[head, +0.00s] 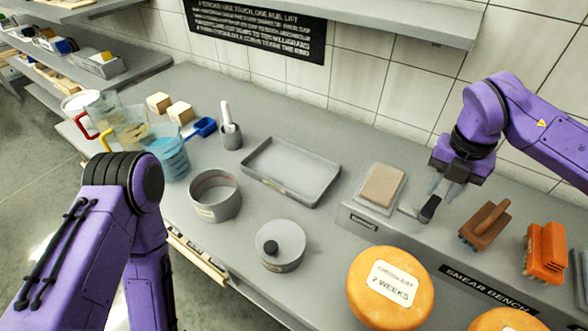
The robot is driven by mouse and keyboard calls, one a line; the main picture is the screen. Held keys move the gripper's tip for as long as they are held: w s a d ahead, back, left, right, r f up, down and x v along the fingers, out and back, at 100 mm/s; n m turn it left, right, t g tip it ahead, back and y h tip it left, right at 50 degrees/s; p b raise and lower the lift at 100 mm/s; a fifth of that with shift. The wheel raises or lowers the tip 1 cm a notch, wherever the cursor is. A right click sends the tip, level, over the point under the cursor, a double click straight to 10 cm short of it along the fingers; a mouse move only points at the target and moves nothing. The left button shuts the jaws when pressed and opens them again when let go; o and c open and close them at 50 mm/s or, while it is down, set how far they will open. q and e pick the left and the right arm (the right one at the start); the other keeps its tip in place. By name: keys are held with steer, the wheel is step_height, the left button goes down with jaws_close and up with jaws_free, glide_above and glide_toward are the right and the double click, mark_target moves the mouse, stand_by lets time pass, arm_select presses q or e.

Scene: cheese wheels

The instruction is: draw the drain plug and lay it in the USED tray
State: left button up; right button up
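No part in view is clearly marked as the drain plug. A short black-handled tool (428,208) lies just below my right gripper (443,189). A shallow grey tray (290,171) is empty. A smaller tray (356,205) holds a tan block; its front label is too small to read. My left arm shows at left, its gripper out of view.
A big orange cheese wheel (390,288) sits at the front right. A brown brush (485,226) and an orange brush (546,252) lie right of the gripper. Jugs (168,158), a blue scoop (200,128) and a mortar (231,137) stand at left. A shelf (400,14) overhangs the back.

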step_height(320, 180, up, 20)
steer(key=b, duration=0.1)
steer(key=shift+r, duration=0.15)
steer(key=shift+a, duration=0.1)
